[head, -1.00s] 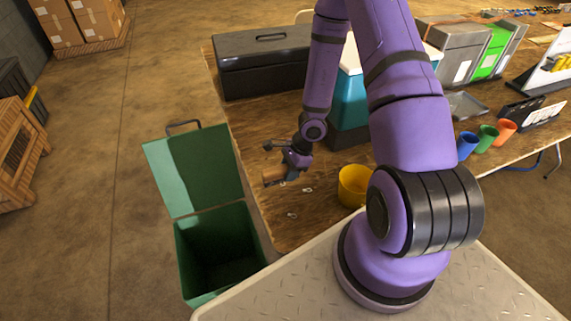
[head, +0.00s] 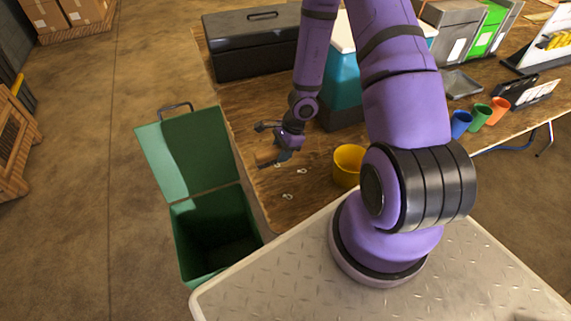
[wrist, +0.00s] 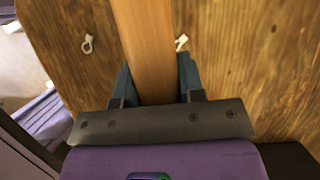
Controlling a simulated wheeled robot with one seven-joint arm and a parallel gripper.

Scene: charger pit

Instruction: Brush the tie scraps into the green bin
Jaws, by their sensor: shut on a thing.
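My gripper (head: 281,152) is shut on a brush with a wooden handle (wrist: 148,45). It holds the brush over the table near its left end; the bristles are hidden. Pale looped tie scraps lie on the wood: one (head: 288,197) near the front edge, one (head: 302,171) just right of the gripper, and a small pale bit beside the brush. In the wrist view, one scrap (wrist: 88,43) lies left of the handle and one (wrist: 181,42) close to its right side. The green bin (head: 190,245) stands on the floor left of the table, its lid open.
A yellow cup (head: 348,165) stands right of the scraps. A black case (head: 252,45) and a teal-and-white box (head: 345,80) stand behind the gripper. Blue, green and orange cups (head: 480,117) are at the right. The wooden table top (head: 235,100) is clear at the left end.

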